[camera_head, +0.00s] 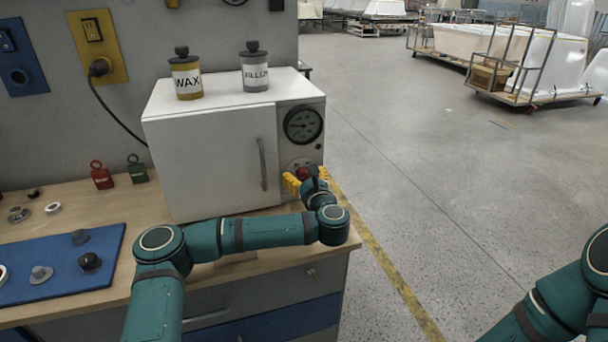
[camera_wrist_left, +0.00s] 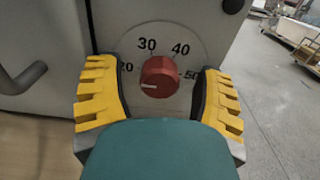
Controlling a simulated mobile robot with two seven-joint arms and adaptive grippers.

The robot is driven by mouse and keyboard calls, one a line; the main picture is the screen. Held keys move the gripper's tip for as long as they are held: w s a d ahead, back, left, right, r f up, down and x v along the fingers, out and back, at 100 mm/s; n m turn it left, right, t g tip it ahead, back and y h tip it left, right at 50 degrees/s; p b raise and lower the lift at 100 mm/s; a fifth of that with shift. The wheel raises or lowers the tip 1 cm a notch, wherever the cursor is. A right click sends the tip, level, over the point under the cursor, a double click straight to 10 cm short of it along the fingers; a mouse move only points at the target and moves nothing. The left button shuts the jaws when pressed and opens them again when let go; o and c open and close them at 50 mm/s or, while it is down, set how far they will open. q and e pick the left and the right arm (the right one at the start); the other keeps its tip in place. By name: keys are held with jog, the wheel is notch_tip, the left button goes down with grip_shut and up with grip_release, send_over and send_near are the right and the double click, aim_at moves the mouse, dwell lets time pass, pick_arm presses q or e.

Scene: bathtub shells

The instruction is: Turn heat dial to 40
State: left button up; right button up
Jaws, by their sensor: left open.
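The red heat dial (camera_wrist_left: 159,77) is on a pale round scale plate marked 20, 30, 40 and 50 in the left wrist view. Its white pointer mark is on its left side, a little below the 20. In the head view the dial (camera_head: 303,173) shows small and partly covered by my left gripper (camera_head: 305,184). My left gripper (camera_wrist_left: 157,95) is open, with one yellow finger on each side of the dial and a gap visible to each. The right gripper is out of view; only part of my right arm shows.
The dial is on the front of a white oven (camera_head: 210,158) with a handle (camera_head: 262,164) and a round gauge (camera_head: 303,124). Wax (camera_head: 186,77) and filler (camera_head: 255,70) cans stand on top. The oven sits on a wooden bench (camera_head: 150,205); open floor is to its right.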

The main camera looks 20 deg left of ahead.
pick_arm(q)
jog(key=shift+c, duration=0.2)
grip_shut()
